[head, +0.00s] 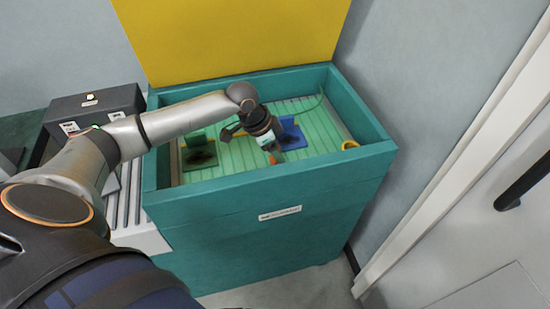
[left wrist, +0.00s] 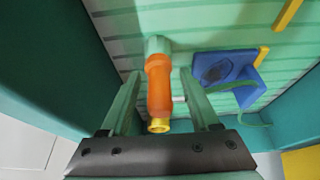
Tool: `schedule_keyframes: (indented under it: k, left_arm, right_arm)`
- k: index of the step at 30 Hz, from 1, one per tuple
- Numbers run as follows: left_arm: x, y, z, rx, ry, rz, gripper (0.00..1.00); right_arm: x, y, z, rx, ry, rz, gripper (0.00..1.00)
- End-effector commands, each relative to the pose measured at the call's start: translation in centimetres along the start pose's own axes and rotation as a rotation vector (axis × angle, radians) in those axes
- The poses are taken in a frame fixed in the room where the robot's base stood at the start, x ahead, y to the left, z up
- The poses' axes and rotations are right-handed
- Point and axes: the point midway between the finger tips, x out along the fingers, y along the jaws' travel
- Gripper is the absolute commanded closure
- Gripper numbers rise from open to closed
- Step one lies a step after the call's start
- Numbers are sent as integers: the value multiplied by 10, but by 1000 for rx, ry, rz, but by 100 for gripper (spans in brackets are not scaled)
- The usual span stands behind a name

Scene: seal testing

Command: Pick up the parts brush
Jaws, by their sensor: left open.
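The likely parts brush is an orange handle (left wrist: 160,85) with a yellow end and a pale green tip. It lies over the slatted green floor of the teal tub; in the head view only a bit of orange (head: 274,158) shows below my gripper. My left gripper (head: 268,143) reaches down into the tub. In the left wrist view its open fingers (left wrist: 158,78) stand on either side of the orange handle, with a gap on both sides. Whether the fingers are at the handle's height I cannot tell. My right gripper is not in view.
The teal tub (head: 270,192) has high walls and a raised yellow lid (head: 235,40) behind. Inside are a blue bracket (head: 291,133), a green bracket with a dark patch (head: 200,155) and a yellow ring (head: 350,145). A dark box (head: 95,112) stands left of the tub.

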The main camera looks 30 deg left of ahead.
Motion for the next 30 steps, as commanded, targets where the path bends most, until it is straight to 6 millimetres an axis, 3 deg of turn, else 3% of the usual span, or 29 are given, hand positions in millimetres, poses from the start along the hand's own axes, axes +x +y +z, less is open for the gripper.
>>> schedule_keyframes:
  k: [2, 17, 30]
  left_arm:
    - [0, 0, 0, 0, 0, 0, 43]
    - [0, 0, 0, 0, -1, 0, 100]
    - [0, 0, 0, -1, -1, 0, 100]
  right_arm:
    - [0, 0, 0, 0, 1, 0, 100]
    - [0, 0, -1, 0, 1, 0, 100]
    - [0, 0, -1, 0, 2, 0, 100]
